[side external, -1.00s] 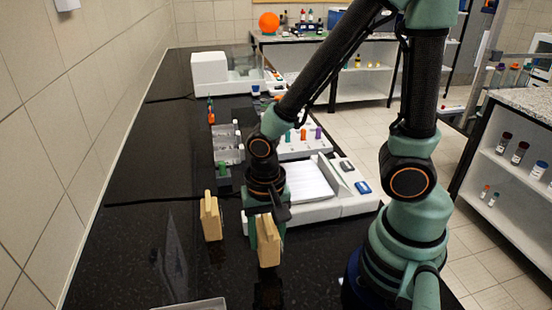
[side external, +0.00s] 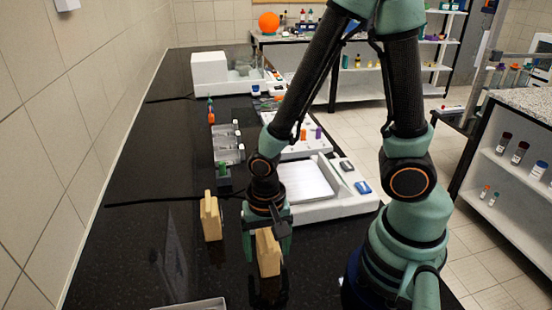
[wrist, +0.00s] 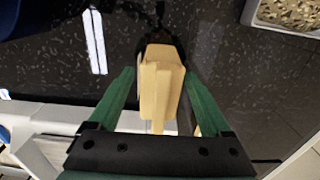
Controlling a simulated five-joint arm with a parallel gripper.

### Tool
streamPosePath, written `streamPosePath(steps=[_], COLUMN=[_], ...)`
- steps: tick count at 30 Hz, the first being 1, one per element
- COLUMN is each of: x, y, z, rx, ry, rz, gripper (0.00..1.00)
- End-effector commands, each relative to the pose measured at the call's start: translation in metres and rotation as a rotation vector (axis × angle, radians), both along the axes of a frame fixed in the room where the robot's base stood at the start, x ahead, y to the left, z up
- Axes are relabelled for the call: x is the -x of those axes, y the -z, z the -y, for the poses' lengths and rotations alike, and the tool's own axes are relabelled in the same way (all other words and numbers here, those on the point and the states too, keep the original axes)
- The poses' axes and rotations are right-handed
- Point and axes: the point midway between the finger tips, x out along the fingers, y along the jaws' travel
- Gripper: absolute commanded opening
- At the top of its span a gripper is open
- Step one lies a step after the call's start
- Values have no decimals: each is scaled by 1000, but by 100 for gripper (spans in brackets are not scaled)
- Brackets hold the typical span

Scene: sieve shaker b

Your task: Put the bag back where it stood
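A tan bag (side external: 268,255) is upright at the front of the black counter, and its base appears to be at the counter top. My gripper (side external: 267,245) is above and around it, with one finger on each side. In the wrist view the bag (wrist: 160,85) sits between the two green fingers of my gripper (wrist: 160,85), with a gap on each side, so the gripper is open. The upper part of the bag is partly hidden by my gripper in the side view. A second, similar tan bag (side external: 211,217) stands to the left, apart from my gripper.
A white device with a flat panel (side external: 306,183) lies behind and right of my gripper. A light tray (side external: 190,305) is at the bottom edge, and a tray with granules (wrist: 288,12) shows in the wrist view. A dark cable (side external: 150,201) crosses the counter at left.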

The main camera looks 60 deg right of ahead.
Motion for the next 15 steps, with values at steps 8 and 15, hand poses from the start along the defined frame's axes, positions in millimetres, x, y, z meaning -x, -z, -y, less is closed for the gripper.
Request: streamPosePath(steps=[8, 15], x=[0, -2], y=[-3, -26], z=[0, -1], rx=[-1, -2], ry=[0, 0], rz=[1, 5], gripper=[82, 82])
